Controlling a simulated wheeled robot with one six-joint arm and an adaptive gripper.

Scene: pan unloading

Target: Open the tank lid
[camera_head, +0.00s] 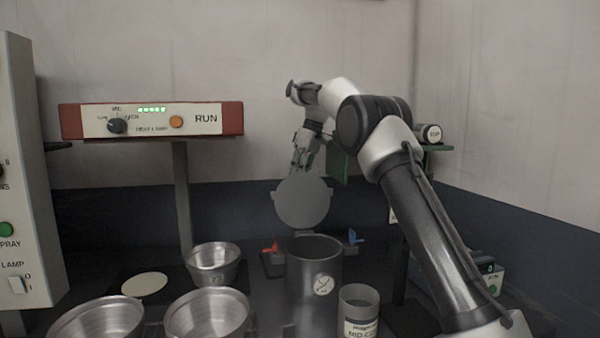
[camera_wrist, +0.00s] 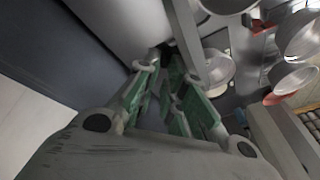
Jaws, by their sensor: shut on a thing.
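The tank (camera_head: 314,276) is a grey metal cylinder with a round white label, standing on the dark bench in the head view. Its mouth shows open at the top. The round grey lid (camera_head: 303,202) stands up nearly on edge behind and above the mouth, its flat face toward the head camera. My gripper (camera_head: 301,168) is at the lid's top edge, reaching down from above, and is shut on the lid. In the wrist view my gripper's green-padded fingers (camera_wrist: 162,78) are close together; what is between the tips is hard to make out.
Metal bowls (camera_head: 213,262) stand at the left front. A labelled beaker (camera_head: 359,312) is close to the tank's right front. A red-handled valve (camera_head: 270,248) and a blue one (camera_head: 353,237) flank the tank. A heat-lamp box (camera_head: 152,120) stands on a post at left.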

